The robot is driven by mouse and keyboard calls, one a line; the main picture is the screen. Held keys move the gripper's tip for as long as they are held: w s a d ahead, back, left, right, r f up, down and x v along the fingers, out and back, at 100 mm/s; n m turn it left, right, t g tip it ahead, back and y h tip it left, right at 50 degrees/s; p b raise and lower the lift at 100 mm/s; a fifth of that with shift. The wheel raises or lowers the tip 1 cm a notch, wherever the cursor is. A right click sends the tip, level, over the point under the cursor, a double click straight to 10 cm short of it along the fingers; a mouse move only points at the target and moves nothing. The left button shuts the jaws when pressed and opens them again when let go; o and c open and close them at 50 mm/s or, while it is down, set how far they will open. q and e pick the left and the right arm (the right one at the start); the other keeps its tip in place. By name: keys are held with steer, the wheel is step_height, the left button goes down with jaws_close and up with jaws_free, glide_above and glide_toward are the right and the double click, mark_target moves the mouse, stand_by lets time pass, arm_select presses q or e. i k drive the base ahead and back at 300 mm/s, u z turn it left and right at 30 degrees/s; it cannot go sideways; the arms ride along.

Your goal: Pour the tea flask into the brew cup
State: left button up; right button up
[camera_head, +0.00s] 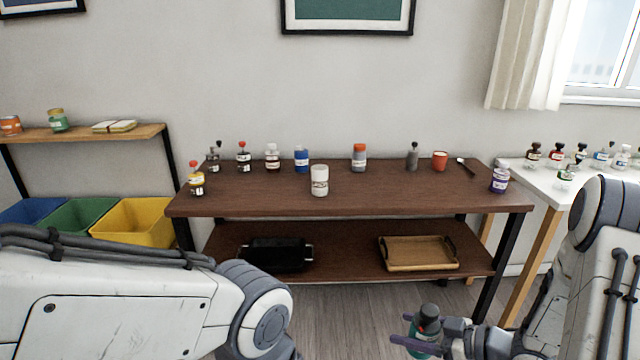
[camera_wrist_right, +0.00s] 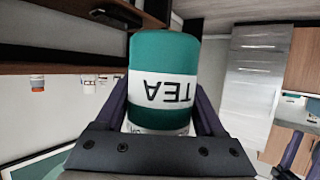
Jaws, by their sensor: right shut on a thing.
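The tea flask (camera_head: 428,325) is green with a dark cap. In the right wrist view the flask (camera_wrist_right: 164,85) fills the middle, and its white band reads TEA upside down. My right gripper (camera_head: 410,329) is shut on the flask, with one finger on each side, in front of the table and below its top. A white cup (camera_head: 319,181) with a label too small to read stands upright near the middle of the brown table; it looks like the brew cup. My left arm shows at the lower left, but its gripper is out of view.
The brown table (camera_head: 400,205) has several bottles and jars along its back, a red cup (camera_head: 440,161) and a purple-labelled jar (camera_head: 500,180) at right. A wooden tray (camera_head: 418,266) and a black tray (camera_head: 275,256) lie on its lower shelf. The table's front middle is clear.

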mark_target(319, 172)
steer(key=z, duration=0.15)
steer(key=k, duration=0.25)
steer(key=u, duration=1.25)
steer(key=i, duration=1.05)
steer(key=z, duration=0.15)
